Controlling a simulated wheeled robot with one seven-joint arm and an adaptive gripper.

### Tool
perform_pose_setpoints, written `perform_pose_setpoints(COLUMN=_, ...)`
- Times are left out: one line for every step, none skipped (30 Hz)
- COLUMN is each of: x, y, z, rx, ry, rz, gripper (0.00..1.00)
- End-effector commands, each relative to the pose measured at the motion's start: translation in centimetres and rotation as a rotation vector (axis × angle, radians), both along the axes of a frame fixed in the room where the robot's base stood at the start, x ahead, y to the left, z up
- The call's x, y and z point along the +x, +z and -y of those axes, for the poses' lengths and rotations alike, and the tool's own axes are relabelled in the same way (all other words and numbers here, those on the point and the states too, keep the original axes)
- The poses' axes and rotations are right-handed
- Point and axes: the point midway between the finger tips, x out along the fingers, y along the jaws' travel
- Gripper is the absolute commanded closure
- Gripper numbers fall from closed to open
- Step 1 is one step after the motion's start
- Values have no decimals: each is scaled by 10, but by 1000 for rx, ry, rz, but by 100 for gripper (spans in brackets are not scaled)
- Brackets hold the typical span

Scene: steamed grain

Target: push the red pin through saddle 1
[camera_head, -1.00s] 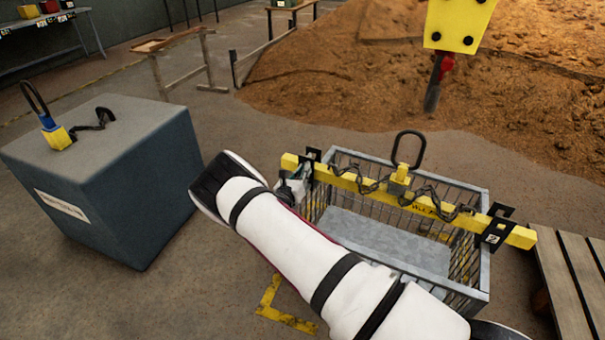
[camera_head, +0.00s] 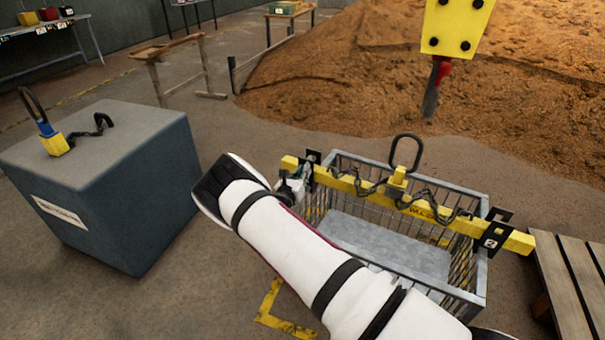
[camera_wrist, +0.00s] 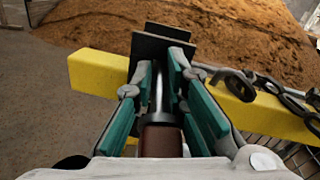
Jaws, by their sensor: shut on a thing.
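In the wrist view, my gripper (camera_wrist: 160,92) is shut on the red pin (camera_wrist: 160,140), with its dark red end toward the camera and its grey metal shaft pointing away between the teal pads. The shaft points at the black saddle plates (camera_wrist: 163,44) on the yellow beam (camera_wrist: 96,74). I cannot tell whether its tip is inside the saddle. In the head view, my gripper (camera_head: 293,187) is beside the saddle (camera_head: 313,157) at the beam's left end; its number is unreadable. The pin is hidden there. Another black saddle (camera_head: 494,230) sits at the right end.
The beam lies across a wire basket (camera_head: 475,275), with chains (camera_head: 345,180) and a lifting loop (camera_head: 406,150) on it. A grey block (camera_head: 100,190) stands left, a wooden pallet (camera_head: 570,275) right. A yellow hook block (camera_head: 457,28) hangs behind, before the grain heap (camera_head: 340,60).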

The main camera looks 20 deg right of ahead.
Motion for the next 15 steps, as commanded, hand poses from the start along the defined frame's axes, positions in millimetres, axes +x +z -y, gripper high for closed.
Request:
perform_pose_setpoints(x=5, y=20, z=11, rx=-22, ry=-14, rz=36, gripper=82)
perform_pose_setpoints(x=5, y=19, z=11, rx=-21, ry=-15, rz=35, gripper=76)
perform_pose_setpoints(x=5, y=19, z=11, rx=-21, ry=-14, rz=35, gripper=67)
perform_pose_setpoints(x=5, y=19, z=11, rx=-21, ry=-14, rz=35, gripper=63)
perform_pose_setpoints(x=5, y=19, z=11, rx=-21, ry=-14, rz=35, gripper=63)
perform_pose_setpoints(x=5, y=19, z=11, rx=-22, ry=-13, rz=35, gripper=63)
perform_pose_setpoints(x=5, y=19, z=11, rx=-22, ry=-13, rz=35, gripper=63)
perform_pose_setpoints(x=5, y=19, z=11, rx=-21, ry=-12, rz=34, gripper=63)
perform_pose_setpoints(x=5, y=19, z=10, rx=-21, ry=-12, rz=34, gripper=63)
perform_pose_setpoints(x=5, y=18, z=10, rx=-21, ry=-12, rz=34, gripper=63)
perform_pose_setpoints(x=5, y=18, z=10, rx=-22, ry=-12, rz=34, gripper=63)
perform_pose_setpoints(x=5, y=18, z=10, rx=-22, ry=-11, rz=34, gripper=63)
perform_pose_setpoints(x=4, y=18, z=10, rx=-22, ry=-11, rz=33, gripper=63)
perform_pose_setpoints(x=4, y=18, z=10, rx=-22, ry=-11, rz=32, gripper=63)
perform_pose_setpoints(x=4, y=17, z=10, rx=-22, ry=-11, rz=32, gripper=63)
